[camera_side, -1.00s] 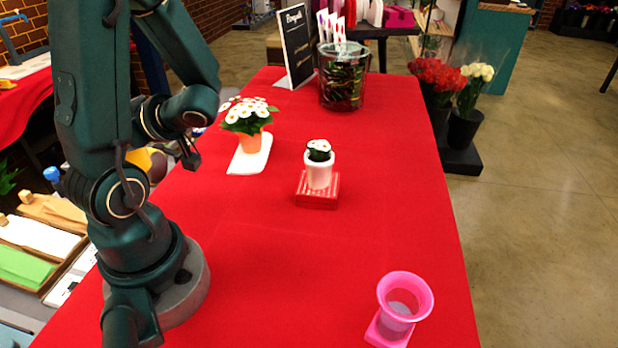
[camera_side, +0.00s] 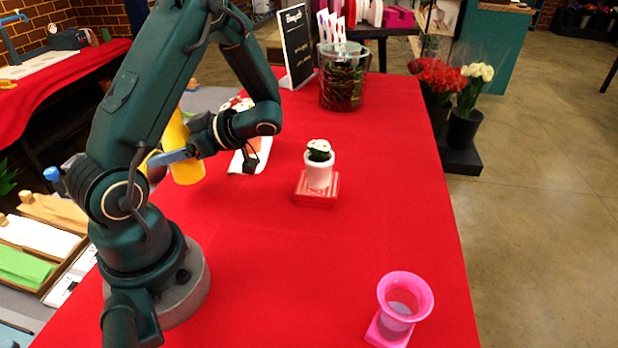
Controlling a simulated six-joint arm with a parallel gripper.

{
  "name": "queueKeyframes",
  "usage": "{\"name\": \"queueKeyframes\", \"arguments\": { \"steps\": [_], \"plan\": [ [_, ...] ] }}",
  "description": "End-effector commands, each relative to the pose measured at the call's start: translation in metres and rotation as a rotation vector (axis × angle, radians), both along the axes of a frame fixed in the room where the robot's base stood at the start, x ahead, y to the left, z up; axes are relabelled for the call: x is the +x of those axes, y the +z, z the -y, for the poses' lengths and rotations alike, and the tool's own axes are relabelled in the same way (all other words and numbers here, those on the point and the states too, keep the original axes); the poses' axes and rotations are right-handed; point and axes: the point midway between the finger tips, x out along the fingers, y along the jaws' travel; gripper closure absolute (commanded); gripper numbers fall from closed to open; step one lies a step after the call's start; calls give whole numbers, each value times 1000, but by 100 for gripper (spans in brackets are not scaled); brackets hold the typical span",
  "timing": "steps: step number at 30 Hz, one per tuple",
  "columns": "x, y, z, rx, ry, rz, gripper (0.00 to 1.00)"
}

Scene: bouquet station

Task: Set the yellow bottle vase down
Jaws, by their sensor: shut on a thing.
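The yellow bottle vase (camera_side: 187,171) is upright at the left of the side view, partly hidden behind my arm. My gripper (camera_side: 166,158) is shut on it, with a blue finger across its side. The vase's base shows near the left edge of the red table (camera_side: 270,240). I cannot tell whether the base touches a surface or hangs above it.
A potted cactus (camera_side: 318,170) stands on a red stand (camera_side: 316,196) mid-table. A white daisy pot, mostly hidden by my arm, is on a white mat (camera_side: 262,157). A pink vase (camera_side: 395,310) stands at the front right. The table's centre is clear.

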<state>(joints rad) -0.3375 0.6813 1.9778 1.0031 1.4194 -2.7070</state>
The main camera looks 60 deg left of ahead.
Motion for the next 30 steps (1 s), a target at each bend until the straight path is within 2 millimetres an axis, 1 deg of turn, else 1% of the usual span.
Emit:
{"name": "queueKeyframes", "arguments": {
  "steps": [3,7,12,16,29,30],
  "plan": [
    [8,-5,-1,0,-1,-3,100],
    [10,-10,-1,0,0,-4,100],
    [9,-31,0,-3,0,-8,100],
    [9,-43,0,-2,0,-5,100],
    [9,-48,0,-2,0,-3,100],
    [9,-48,0,-2,0,-1,18]
  ]
}}
